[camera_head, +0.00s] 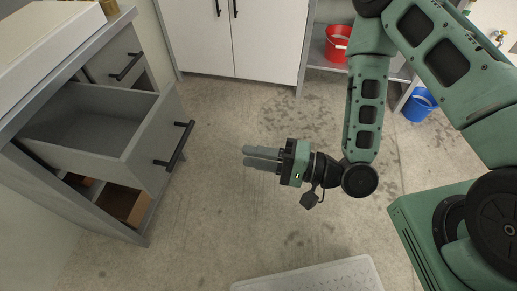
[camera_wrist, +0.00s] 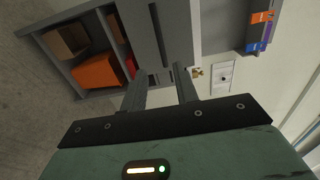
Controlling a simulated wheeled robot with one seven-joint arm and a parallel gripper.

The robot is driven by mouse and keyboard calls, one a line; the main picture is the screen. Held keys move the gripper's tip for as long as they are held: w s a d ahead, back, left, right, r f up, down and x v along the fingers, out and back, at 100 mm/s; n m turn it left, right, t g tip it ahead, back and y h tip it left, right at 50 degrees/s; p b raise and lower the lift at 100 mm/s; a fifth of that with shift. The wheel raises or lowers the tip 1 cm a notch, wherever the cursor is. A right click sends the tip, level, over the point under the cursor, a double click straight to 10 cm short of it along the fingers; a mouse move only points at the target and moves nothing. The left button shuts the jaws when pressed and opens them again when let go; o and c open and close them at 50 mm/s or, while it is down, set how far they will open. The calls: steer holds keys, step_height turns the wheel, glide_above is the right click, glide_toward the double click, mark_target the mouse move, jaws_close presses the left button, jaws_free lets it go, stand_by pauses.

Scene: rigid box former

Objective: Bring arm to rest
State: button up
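My green arm reaches in from the upper right of the head view. My gripper (camera_head: 246,156) hangs over the open floor, pointing left toward the grey drawer unit, and it is apart from it. Its two grey fingers are parted with nothing between them. In the wrist view the fingers of my gripper (camera_wrist: 160,72) also stand apart and empty. An upper drawer (camera_head: 75,130) of the grey unit is pulled out and looks empty. Its black handle (camera_head: 174,147) is to the left of my fingertips.
White cabinets (camera_head: 235,40) stand at the back. A red bucket (camera_head: 337,43) sits on a shelf, and a blue bucket (camera_head: 420,104) is at the right. A pale slab (camera_head: 310,278) lies at the bottom edge. The floor (camera_head: 225,205) around my gripper is clear.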

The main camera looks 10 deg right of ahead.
steer(key=shift+s+d, duration=0.1)
steer(key=shift+d, duration=0.1)
stand_by(0.5)
steer(key=w+d+r+n+g+h, duration=0.3)
steer(key=n+g+h, duration=0.1)
steer(key=n+h, duration=0.75)
steer(key=s+d+r+g+h, duration=0.3)
steer(key=s+d+r+h, duration=0.15)
steer(key=s+r, duration=0.7)
step_height(320, 180, up, 13)
steer(key=p, duration=1.2)
steer(key=shift+s+d+n+p, duration=0.15)
steer(key=shift+d+n+p, duration=0.1)
steer(key=shift+n+p, duration=0.15)
